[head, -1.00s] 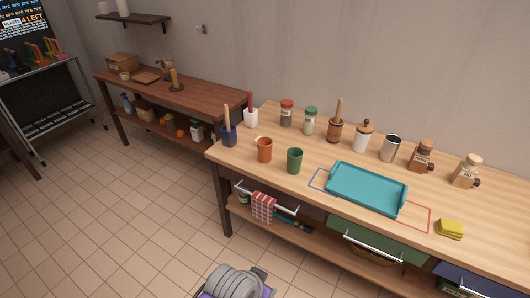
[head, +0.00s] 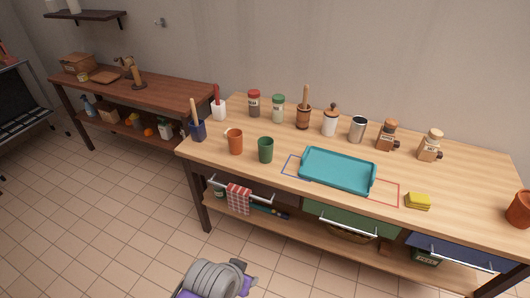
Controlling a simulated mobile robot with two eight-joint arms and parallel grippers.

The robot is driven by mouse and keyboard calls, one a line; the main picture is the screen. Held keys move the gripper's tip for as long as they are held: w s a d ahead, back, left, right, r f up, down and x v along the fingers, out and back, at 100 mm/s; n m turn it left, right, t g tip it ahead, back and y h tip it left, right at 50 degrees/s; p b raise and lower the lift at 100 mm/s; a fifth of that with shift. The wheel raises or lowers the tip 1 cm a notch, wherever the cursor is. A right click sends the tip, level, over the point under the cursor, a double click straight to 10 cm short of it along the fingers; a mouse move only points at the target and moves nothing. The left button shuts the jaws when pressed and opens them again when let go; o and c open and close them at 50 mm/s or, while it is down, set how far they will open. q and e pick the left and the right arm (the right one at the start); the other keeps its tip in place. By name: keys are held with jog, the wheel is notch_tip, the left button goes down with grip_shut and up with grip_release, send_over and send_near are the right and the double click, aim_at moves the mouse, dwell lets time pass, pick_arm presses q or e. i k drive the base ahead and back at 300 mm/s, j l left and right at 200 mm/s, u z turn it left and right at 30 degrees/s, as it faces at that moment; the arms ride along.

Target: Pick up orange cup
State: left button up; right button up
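The orange cup (head: 235,142) stands upright on the light wooden counter, near its left front, with a small handle on its upper left. A green cup (head: 265,150) stands just to its right, a small gap apart. Another orange-brown vessel (head: 520,209) is cut off by the right edge of the picture. Neither of my grippers is in view. Part of my own body shows at the bottom centre.
A teal tray (head: 338,189) lies right of the cups. A blue utensil holder (head: 197,130) stands left of the orange cup. Jars and mills line the back of the counter (head: 450,190). A yellow sponge (head: 418,201) lies at the right. The tiled floor (head: 120,220) in front is clear.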

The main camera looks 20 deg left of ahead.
aim_at(234, 136)
jog(key=i+j, duration=0.1)
jog(key=j, duration=0.4)
jog(key=i+j, duration=0.1)
jog(key=j, duration=0.4)
jog(key=i+j, duration=0.15)
jog(key=j, duration=0.35)
jog(key=i+j, duration=0.1)
jog(key=j, duration=0.4)
jog(key=i+j, duration=0.1)
jog(key=j, duration=0.35)
jog(key=i+j, duration=0.15)
jog(key=j, duration=0.15)
jog(key=i+j, duration=0.15)
jog(key=j, duration=0.2)
jog(key=i+j, duration=0.2)
jog(key=j+z, duration=0.05)
jog(key=j, duration=0.05)
